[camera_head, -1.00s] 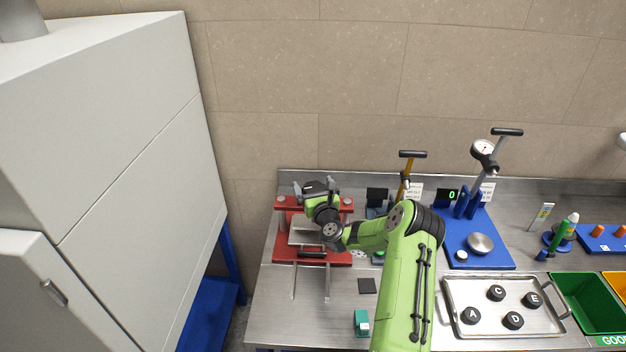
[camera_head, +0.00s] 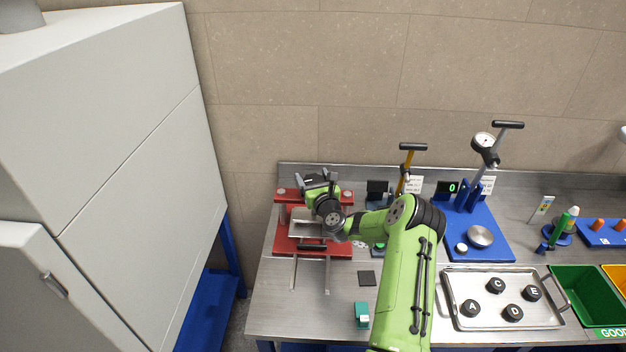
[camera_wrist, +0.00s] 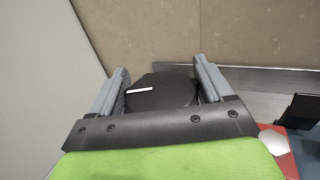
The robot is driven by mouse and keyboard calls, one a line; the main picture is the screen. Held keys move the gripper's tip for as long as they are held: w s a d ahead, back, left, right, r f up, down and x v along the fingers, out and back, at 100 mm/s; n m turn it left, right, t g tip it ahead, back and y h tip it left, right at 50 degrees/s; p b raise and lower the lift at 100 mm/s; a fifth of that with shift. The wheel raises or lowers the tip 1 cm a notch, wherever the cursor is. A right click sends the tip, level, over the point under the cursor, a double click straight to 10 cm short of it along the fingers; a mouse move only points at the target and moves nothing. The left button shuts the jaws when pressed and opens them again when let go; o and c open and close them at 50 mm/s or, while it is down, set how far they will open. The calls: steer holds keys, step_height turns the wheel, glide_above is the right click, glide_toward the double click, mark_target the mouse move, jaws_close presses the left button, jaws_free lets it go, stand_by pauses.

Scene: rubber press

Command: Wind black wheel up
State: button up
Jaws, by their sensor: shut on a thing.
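The black wheel (camera_wrist: 160,95) shows in the wrist view as a dark disc with a short white mark, between the two grey fingers of my gripper (camera_wrist: 160,88). The gripper is shut on the wheel, one finger at each side of its rim. In the head view my gripper (camera_head: 317,178) is above the red press (camera_head: 312,246), at its top bar. There my wrist and gripper hide most of the wheel.
A grey cabinet (camera_head: 110,150) stands close on the left. The wall is behind.

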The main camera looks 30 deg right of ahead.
steer(key=n+y+b, duration=0.2)
steer(key=n+y, duration=0.1)
steer(key=y, duration=0.1)
steer(key=n+y+b, duration=0.3)
steer(key=y, duration=0.2)
steer(key=shift+a+f+y+b, duration=0.2)
steer(key=shift+y+b, duration=0.1)
steer(key=n+y+b, duration=0.1)
steer(key=n+g+y+b, duration=0.1)
steer(key=y, duration=0.1)
steer(key=n+g+y+b, duration=0.1)
steer(key=y+b, duration=0.1)
steer(key=shift+s+a+r+n, duration=0.1)
steer(key=shift+a+r+n, duration=0.05)
steer(key=shift+a+n, duration=0.2)
steer(key=shift+n+g+y, duration=0.35)
steer(key=shift+g+y, duration=0.05)
steer(key=shift+y, duration=0.1)
steer(key=o, duration=1)
steer(key=shift+c, duration=0.2)
steer(key=v, duration=1.5)
steer(key=shift+s+d, duration=0.2)
steer(key=shift+s, duration=0.2)
steer(key=shift+r, duration=0.1)
